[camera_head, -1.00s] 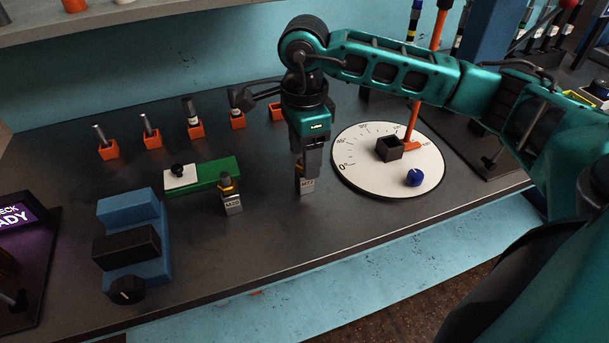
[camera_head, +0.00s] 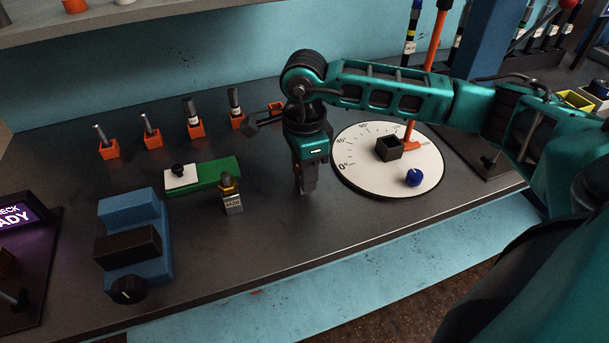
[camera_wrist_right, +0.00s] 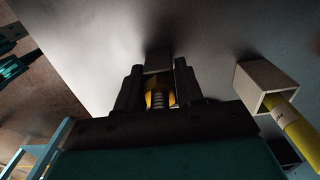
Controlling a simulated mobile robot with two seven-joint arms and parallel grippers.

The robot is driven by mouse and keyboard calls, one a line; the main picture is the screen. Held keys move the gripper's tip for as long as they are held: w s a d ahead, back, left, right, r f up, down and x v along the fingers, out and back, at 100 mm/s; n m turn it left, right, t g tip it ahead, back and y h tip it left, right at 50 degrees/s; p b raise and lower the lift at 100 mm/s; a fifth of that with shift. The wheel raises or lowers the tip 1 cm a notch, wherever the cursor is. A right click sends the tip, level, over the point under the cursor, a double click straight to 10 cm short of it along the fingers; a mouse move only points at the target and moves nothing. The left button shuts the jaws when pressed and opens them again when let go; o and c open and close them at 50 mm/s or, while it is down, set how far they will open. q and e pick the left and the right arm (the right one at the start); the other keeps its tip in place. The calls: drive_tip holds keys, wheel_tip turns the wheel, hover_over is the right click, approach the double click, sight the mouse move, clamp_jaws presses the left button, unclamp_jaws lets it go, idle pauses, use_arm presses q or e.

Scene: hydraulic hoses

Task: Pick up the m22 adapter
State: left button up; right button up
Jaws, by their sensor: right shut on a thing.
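The M22 adapter shows in the right wrist view as a brass-yellow, threaded piece (camera_wrist_right: 158,95) between my two dark fingers. My right gripper (camera_head: 306,184) points down at the middle of the bench in the head view and is shut on the adapter; it also fills the lower middle of the right wrist view (camera_wrist_right: 158,84). In the head view the fingers mostly hide the adapter, and its label does not show. I cannot tell whether it touches the bench. My left gripper is not in view.
A round dial plate (camera_head: 362,183) with a dark square socket (camera_head: 389,148) lies close right. A blue fixture (camera_head: 150,222) sits at left. Orange holders (camera_head: 152,142) line the back.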

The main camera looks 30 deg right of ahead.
clamp_jaws()
drive_tip(key=shift+r, duration=0.15)
